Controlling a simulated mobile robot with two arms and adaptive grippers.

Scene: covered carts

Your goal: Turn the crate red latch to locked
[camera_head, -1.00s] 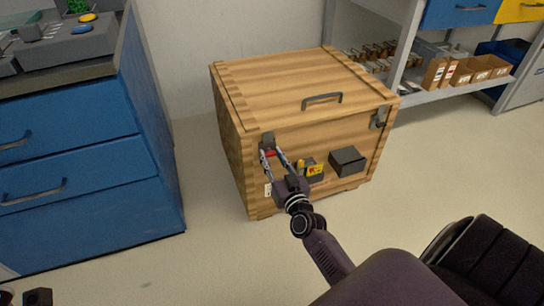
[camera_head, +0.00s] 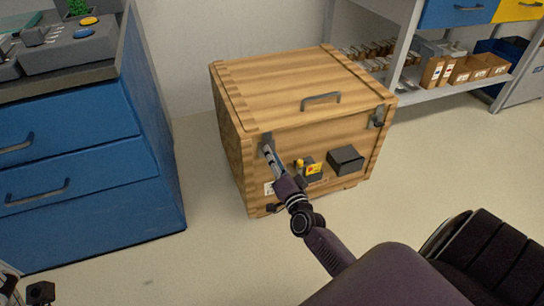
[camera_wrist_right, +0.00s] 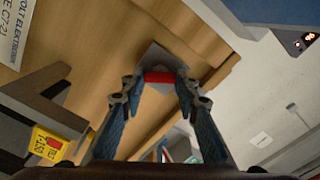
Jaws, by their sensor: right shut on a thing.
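The wooden crate (camera_head: 290,83) stands on the floor, lid down. A grey latch plate (camera_head: 267,139) is at its front left upper corner. My right gripper (camera_head: 268,152) reaches it from the front, with its fingers seen nearly edge-on. In the right wrist view the red latch handle (camera_wrist_right: 160,77) lies between the two fingertips, in front of the grey plate (camera_wrist_right: 157,56). The right gripper is shut on it. The red handle is hidden in the head view. Dark parts at the lower left may be my left gripper (camera_head: 40,292), but its jaws cannot be made out.
Another dark latch (camera_head: 377,117) is at the crate's front right corner. A dark box (camera_head: 346,160) and a yellow-labelled part (camera_head: 313,169) stick out from the front. A blue drawer cabinet (camera_head: 90,180) is at left, shelves (camera_head: 440,90) behind right. The floor between is clear.

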